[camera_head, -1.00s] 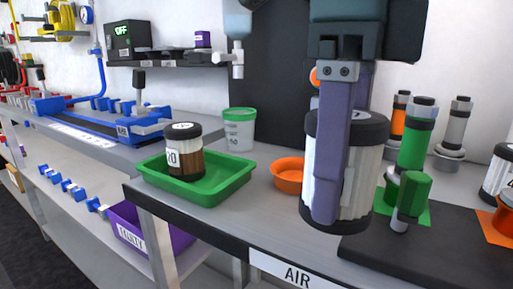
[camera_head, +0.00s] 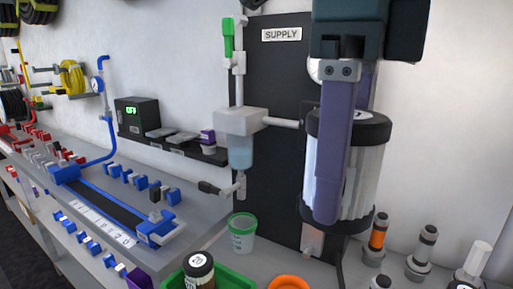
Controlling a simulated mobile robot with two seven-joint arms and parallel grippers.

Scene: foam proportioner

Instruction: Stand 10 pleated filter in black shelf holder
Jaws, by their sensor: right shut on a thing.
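My right gripper (camera_head: 336,205) hangs from the top right, its purple fingers shut around a white pleated filter (camera_head: 368,180) with black end caps. The filter is upright, held above the bench in front of the black supply panel. Its number label does not show. A black wall shelf (camera_head: 172,146) is to the left of the panel. It carries flat grey pieces and a small purple-and-white item (camera_head: 207,138) at its right end; I cannot make out which spot is the holder. My left gripper is out of view.
A dark jar marked 20 (camera_head: 199,271) stands in a green tray (camera_head: 236,279). A green-rimmed cup (camera_head: 242,232) and an orange dish (camera_head: 288,283) are nearby. A supply unit with a clear bowl (camera_head: 240,152) juts out between shelf and filter. Several fittings (camera_head: 376,243) stand at right.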

